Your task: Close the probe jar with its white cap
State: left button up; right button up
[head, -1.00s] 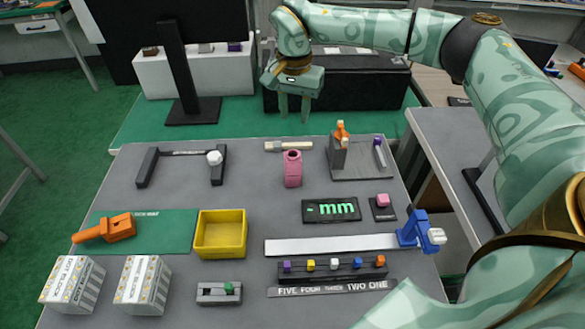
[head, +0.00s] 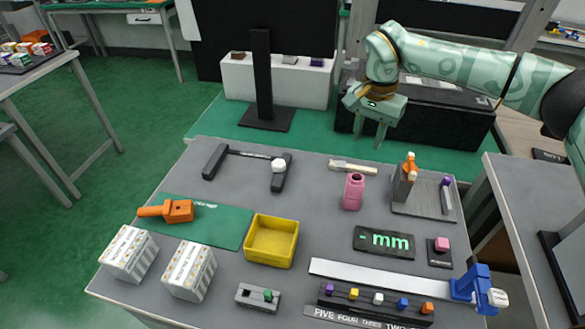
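A pink jar (head: 354,191) with an open neck stands upright in the middle back of the grey table (head: 330,220). I cannot tell surely which white piece is its cap. A small round white piece (head: 278,166) sits on the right arm of a dark bracket at the back left. Another white piece (head: 498,297) is on the blue fixture at the front right. My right gripper (head: 370,132) hangs fingers down beyond the table's back edge, above and behind the jar. Its fingers are apart and empty. My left gripper is not in view.
A white-handled brush (head: 353,167) lies behind the jar. A grey stand with an orange lever (head: 408,168) is right of it. A yellow bin (head: 271,241), a display reading "mm" (head: 384,242) and a white strip (head: 380,274) lie nearer. The table between bracket and jar is clear.

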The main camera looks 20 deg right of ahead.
aim_at(355, 188)
jog(key=k, duration=1.5)
